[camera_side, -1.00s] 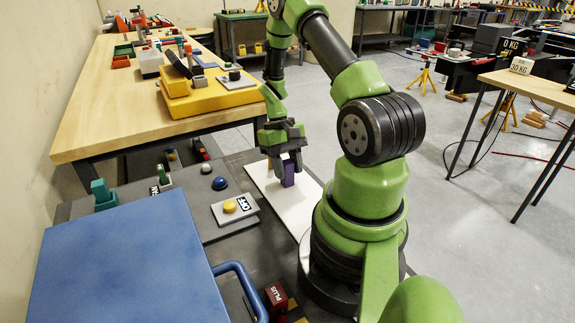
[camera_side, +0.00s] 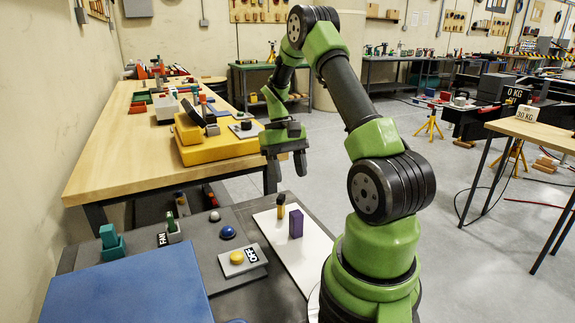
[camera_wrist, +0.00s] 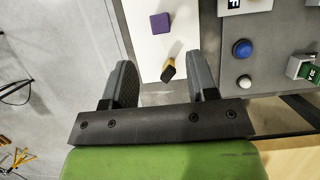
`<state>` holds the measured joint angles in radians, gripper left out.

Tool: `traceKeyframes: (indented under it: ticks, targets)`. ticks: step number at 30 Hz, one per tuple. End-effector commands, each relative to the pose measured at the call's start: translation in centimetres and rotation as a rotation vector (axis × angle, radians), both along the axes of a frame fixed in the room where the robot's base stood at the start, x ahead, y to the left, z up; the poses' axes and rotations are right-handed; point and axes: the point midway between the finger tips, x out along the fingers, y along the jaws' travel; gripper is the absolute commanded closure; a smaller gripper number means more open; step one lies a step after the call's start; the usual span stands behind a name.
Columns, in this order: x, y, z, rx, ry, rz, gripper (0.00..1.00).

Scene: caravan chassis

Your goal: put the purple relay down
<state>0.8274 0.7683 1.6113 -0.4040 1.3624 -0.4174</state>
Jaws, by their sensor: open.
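The purple relay (camera_side: 296,223) stands upright on the white board (camera_side: 318,262), with nothing touching it. In the wrist view the purple relay (camera_wrist: 160,23) shows at the top, ahead of the fingers. My gripper (camera_side: 284,167) is open and empty, raised well above the board. In the wrist view its two fingers (camera_wrist: 163,84) are spread wide. A small yellow and black part (camera_side: 281,206) stands beside the relay on the board. It shows between and beyond my fingers in the wrist view (camera_wrist: 169,68).
Left of the board is a grey panel with a blue button (camera_side: 227,232), a yellow button (camera_side: 237,257) marked OFF and a green switch (camera_side: 172,225) marked FAN. A blue lid (camera_side: 130,295) lies in front. A wooden bench (camera_side: 120,165) stands behind.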

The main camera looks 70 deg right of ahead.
Motion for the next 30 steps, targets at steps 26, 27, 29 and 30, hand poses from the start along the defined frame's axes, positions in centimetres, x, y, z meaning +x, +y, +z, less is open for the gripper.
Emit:
traceKeyframes:
  ticks: [26, 27, 29, 30]
  targets:
    - [-1.5, 21.0, 17.2, -0.229, -0.767, 0.289, 0.47]
    - [-2.2, 21.8, 17.4, -0.220, -0.813, 0.297, 0.47]
    - [-3.2, 22.7, 17.6, -0.207, -0.870, 0.306, 0.47]
    - [-3.7, 23.2, 17.6, -0.196, -0.901, 0.311, 0.47]
